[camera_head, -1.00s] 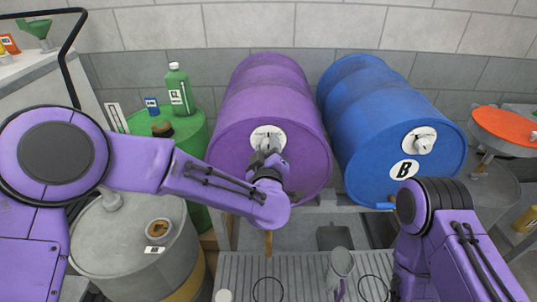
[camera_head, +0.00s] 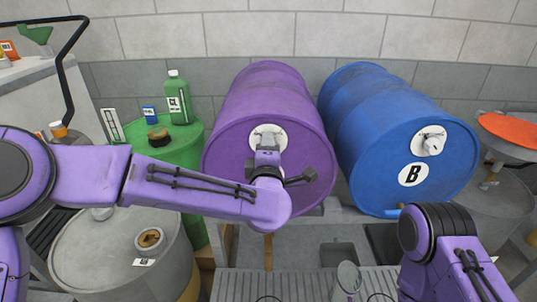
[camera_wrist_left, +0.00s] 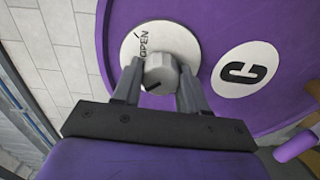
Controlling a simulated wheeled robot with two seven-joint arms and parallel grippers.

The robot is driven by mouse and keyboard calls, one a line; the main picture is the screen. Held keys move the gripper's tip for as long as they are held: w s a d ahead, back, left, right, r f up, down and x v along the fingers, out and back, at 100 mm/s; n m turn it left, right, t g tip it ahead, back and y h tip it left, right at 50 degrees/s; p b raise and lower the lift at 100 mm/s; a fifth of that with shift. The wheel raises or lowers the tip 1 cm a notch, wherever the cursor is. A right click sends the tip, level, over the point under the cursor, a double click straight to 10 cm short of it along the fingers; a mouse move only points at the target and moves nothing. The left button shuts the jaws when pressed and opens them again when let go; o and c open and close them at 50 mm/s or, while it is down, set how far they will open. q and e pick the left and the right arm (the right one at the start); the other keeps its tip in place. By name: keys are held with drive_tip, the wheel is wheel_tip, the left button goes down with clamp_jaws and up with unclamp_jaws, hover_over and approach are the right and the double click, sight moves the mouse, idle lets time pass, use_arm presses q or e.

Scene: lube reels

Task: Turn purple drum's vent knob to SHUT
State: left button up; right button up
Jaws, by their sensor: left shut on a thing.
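The purple drum (camera_head: 223,146) lies on its side on a rack, with its round end toward me. Its vent knob (camera_wrist_left: 160,74) is a grey knob with a dark mark, on a white round plate (camera_wrist_left: 188,42) that reads OPEN in the left wrist view. The gripper hides the knob in the head view. My right arm (camera_head: 445,240) is at the lower right; its gripper is out of view.
A blue drum (camera_head: 375,130) marked B lies to the right with its own knob (camera_head: 432,145). A green drum with a green bottle (camera_head: 178,98) stands at the left, a grey drum (camera_head: 90,258) in front of it. A metal jug (camera_head: 346,280) stands on the grating below.

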use_arm(q)
drive_tip(key=shift+n, duration=0.3)
idle(0.4)
drive_tip(key=o, duration=1)
drive_tip(key=shift+a, duration=0.1)
drive_tip(key=shift+o, duration=0.2)
drive_tip(key=shift+a, duration=0.1)
drive_tip(key=s+b, duration=0.2)
drive_tip(key=s, duration=0.8)
drive_tip(key=shift+s+b, duration=0.25)
drive_tip(key=shift+b, duration=0.15)
